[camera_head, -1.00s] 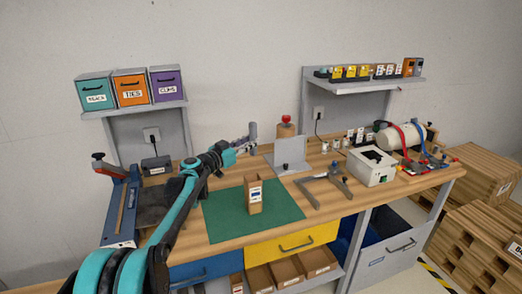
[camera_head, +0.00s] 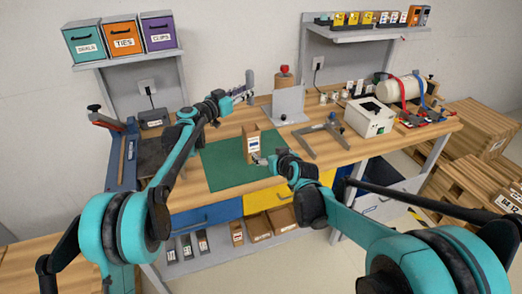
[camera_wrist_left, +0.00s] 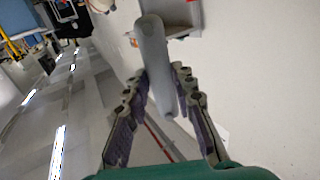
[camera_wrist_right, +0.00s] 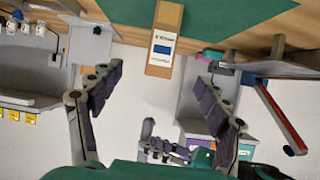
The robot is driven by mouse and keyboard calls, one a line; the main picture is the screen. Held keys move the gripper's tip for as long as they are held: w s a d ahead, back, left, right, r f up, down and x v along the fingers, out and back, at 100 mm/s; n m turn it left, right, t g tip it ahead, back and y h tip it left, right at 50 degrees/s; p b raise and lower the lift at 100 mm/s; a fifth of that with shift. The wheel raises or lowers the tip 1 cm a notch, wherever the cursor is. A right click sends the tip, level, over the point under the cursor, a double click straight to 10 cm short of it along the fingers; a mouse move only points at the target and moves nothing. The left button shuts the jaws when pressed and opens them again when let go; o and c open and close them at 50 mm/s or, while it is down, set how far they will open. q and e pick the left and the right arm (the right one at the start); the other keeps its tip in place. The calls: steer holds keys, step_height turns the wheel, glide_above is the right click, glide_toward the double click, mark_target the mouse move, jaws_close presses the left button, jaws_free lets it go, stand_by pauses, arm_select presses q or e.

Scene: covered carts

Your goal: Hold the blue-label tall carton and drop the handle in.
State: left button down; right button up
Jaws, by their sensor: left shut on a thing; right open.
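The blue-label tall carton (camera_head: 251,146) stands upright on the green mat (camera_head: 222,168). It also shows in the right wrist view (camera_wrist_right: 164,50), upside down, beyond the fingertips. My right gripper (camera_head: 262,159) is open and empty, close in front of the carton; its fingers (camera_wrist_right: 156,78) are spread to either side of the carton's line, and I see no contact. My left gripper (camera_head: 238,95) is raised above the back of the bench, shut on a grey rounded handle (camera_wrist_left: 152,62). The handle (camera_head: 250,78) stands up from the fingers, to the upper left of a grey plate.
A grey upright plate (camera_head: 289,104) stands behind the mat. A grey angled bracket (camera_head: 320,138) and a white box (camera_head: 369,117) lie to the right. A blue clamp tool (camera_head: 128,160) is at the left. Bins (camera_head: 122,39) sit on a shelf above.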

steer(key=t, duration=0.1)
glide_toward(254, 143)
steer(key=w, duration=0.1)
steer(key=shift+y, duration=0.3)
steer(key=x, duration=1.2)
steer(key=shift+w+f, duration=0.1)
steer(key=shift+f, duration=0.15)
steer(key=c, duration=1.2)
